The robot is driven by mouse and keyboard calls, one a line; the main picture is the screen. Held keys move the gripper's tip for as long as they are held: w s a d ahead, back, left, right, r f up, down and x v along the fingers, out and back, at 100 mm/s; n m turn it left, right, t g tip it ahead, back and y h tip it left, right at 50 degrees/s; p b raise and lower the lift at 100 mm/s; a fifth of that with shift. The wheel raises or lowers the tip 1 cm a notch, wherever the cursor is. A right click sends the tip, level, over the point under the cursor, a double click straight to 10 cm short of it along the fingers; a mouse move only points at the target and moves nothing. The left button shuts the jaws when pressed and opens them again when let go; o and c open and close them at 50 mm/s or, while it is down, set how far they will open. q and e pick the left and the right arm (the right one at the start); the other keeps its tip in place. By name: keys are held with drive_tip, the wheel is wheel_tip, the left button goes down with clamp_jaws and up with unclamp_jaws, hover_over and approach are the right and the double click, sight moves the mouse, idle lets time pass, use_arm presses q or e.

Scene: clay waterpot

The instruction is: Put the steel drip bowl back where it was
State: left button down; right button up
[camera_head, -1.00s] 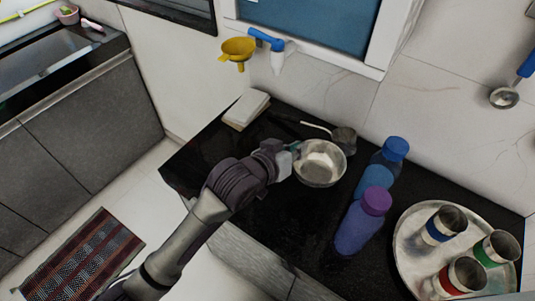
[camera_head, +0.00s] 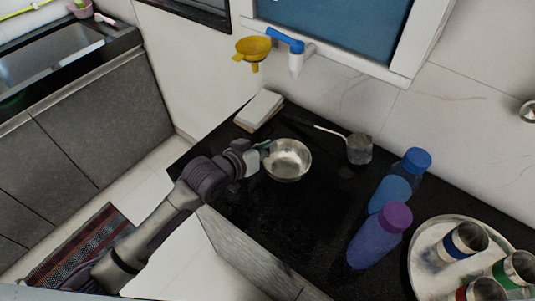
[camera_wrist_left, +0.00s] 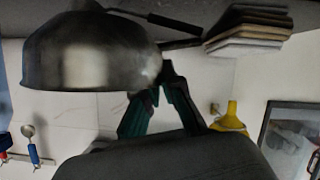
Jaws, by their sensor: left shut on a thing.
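The steel drip bowl (camera_head: 288,162) is a shiny, empty round bowl, upright over the black counter at the left of the bottles. My left gripper (camera_head: 262,152) is shut on its left rim. In the left wrist view, which looks upside down, the bowl (camera_wrist_left: 85,55) fills the upper left and the green fingertips (camera_wrist_left: 163,78) meet at its edge. I cannot tell whether the bowl touches the counter. My right gripper is not in view.
A long-handled metal cup (camera_head: 360,150) lies right of the bowl, a pale stack (camera_head: 259,110) behind it. Blue (camera_head: 390,192) and purple-capped (camera_head: 376,240) bottles and a steel tray (camera_head: 418,250) with cups stand at right. The counter (camera_head: 300,220) before the bowl is clear.

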use_arm(q)
wheel_tip(320, 180, down, 3)
drive_tip(key=shift+r, duration=0.15)
drive_tip(key=shift+f, duration=0.2)
drive_tip(key=shift+s, duration=0.1)
drive_tip(key=c, duration=1.3)
unclamp_jaws()
drive_tip(key=shift+f, duration=0.1)
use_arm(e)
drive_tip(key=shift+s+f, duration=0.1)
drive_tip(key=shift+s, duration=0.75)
use_arm(q)
drive_tip(key=v, duration=1.2)
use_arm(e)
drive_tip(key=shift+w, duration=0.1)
